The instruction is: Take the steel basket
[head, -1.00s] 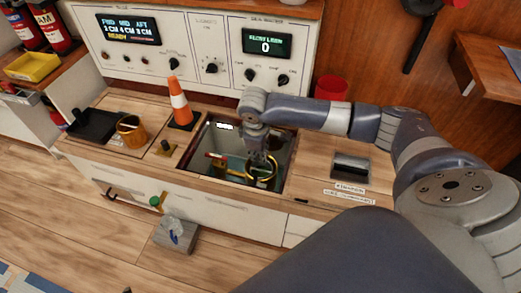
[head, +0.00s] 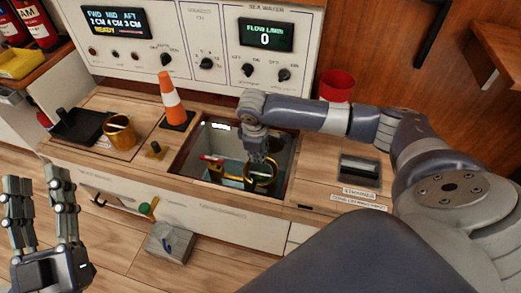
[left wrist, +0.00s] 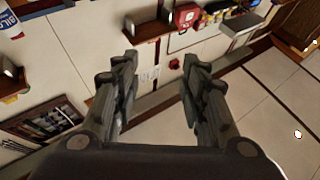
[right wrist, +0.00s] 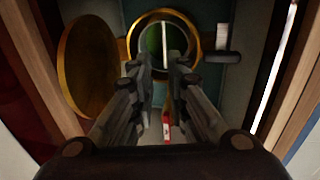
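My right gripper (head: 258,158) reaches down into the square opening in the counter, above a round housing with a brass rim (head: 262,180). In the right wrist view its fingers (right wrist: 160,66) stand apart on either side of a thin pale bar (right wrist: 165,42), which crosses the greenish inside of the brass ring (right wrist: 196,40). The bar may be the handle of the steel basket; I cannot make out the basket's body. A round brass lid (right wrist: 88,65) stands open to the left. My left gripper (head: 40,185) is open and empty at the lower left of the head view.
An orange cone (head: 172,100) stands left of the opening's back edge. A red bucket (head: 336,86) stands behind my right arm. A grey block (head: 169,243) is on the floor in front.

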